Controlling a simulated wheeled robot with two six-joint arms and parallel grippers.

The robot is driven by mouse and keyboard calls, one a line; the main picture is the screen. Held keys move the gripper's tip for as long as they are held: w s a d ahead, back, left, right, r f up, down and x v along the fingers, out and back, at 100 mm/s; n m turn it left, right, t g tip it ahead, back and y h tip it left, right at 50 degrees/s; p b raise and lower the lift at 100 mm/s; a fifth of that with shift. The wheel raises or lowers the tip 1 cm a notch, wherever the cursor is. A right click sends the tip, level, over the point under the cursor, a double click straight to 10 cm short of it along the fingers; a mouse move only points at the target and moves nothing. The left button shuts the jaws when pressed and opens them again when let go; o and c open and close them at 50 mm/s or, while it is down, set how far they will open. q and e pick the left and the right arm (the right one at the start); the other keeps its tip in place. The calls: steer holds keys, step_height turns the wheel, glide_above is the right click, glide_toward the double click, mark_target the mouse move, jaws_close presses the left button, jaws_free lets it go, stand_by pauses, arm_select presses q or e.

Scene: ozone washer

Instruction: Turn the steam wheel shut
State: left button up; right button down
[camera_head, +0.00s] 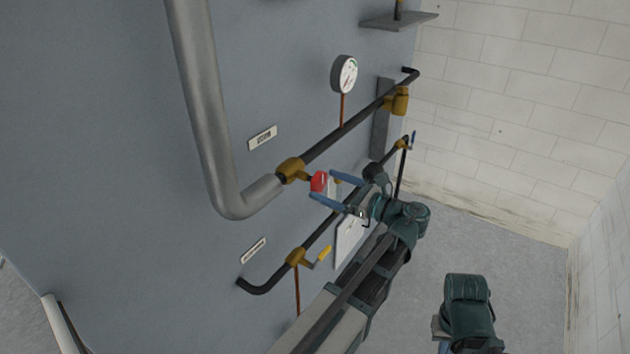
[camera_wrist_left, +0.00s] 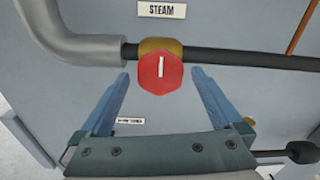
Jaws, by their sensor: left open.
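The steam wheel is a red knob with a white bar mark (camera_head: 318,181) on a brass valve body (camera_head: 291,170) in the upper dark pipe. In the left wrist view the red wheel (camera_wrist_left: 162,73) faces me, its white bar upright, below a label reading STEAM (camera_wrist_left: 162,10). My left gripper (camera_head: 321,187) is open, its two blue fingers on either side of the wheel; in the left wrist view the fingers (camera_wrist_left: 163,78) stand apart with gaps to the wheel. I cannot tell how deep they reach. My right gripper is barely in view at the bottom edge (camera_head: 444,347).
A thick grey pipe (camera_head: 205,110) bends into the valve from the left. A gauge (camera_head: 344,74) stands above the pipe. A lower pipe carries a brass valve with a yellow lever (camera_head: 323,253). A white brick wall (camera_head: 520,100) and open floor (camera_head: 530,260) lie to the right.

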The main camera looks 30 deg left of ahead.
arm_select(q)
steer(key=d, duration=0.8)
steer(key=shift+s, duration=0.35)
steer(key=s+f+n+g+h, duration=0.1)
steer(key=s+f+n+h, duration=0.4)
steer(key=f, duration=0.5)
steer(key=s+f+n+h, duration=0.2)
steer(key=f+n+h, duration=0.45)
steer(key=f, duration=0.25)
steer(key=s+d+f+n+h, duration=0.1)
steer(key=s+d, duration=0.3)
steer(key=d, duration=0.5)
steer(key=s+d+f+n+h, duration=0.1)
steer(key=s+d+h, duration=0.3)
steer(key=d, duration=0.4)
steer(key=shift+d+f+g, duration=0.35)
steer(key=shift+f+g, duration=0.05)
steer(key=shift+f, duration=0.15)
